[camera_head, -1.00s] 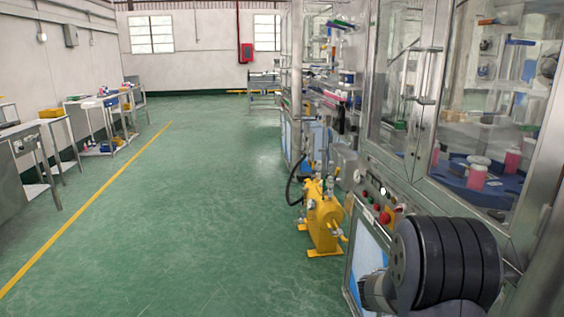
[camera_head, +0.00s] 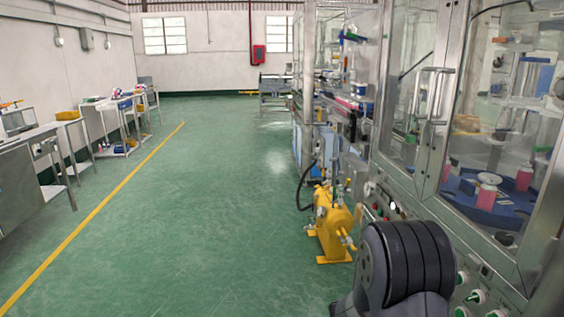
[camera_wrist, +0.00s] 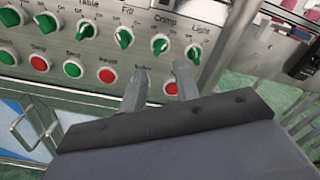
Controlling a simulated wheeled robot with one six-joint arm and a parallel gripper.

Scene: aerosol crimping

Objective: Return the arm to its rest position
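In the wrist view the two grey fingers of my gripper (camera_wrist: 161,82) stand apart with empty space between them, so it is open and holds nothing. They point at the lower edge of a metal control panel (camera_wrist: 120,50) with green knobs and red buttons. A red button (camera_wrist: 171,89) shows between the fingers; whether they touch the panel I cannot tell. In the head view my dark arm fills the lower right in front of the machine, and my gripper is out of sight there.
The glass-walled machine (camera_head: 455,150) stands close on the right, with pink containers (camera_head: 487,195) on a blue rotary table (camera_head: 460,200) inside. A yellow pump unit (camera_head: 333,222) stands on the floor beside it. Benches (camera_head: 70,145) line the left wall. The green floor (camera_head: 215,220) between is clear.

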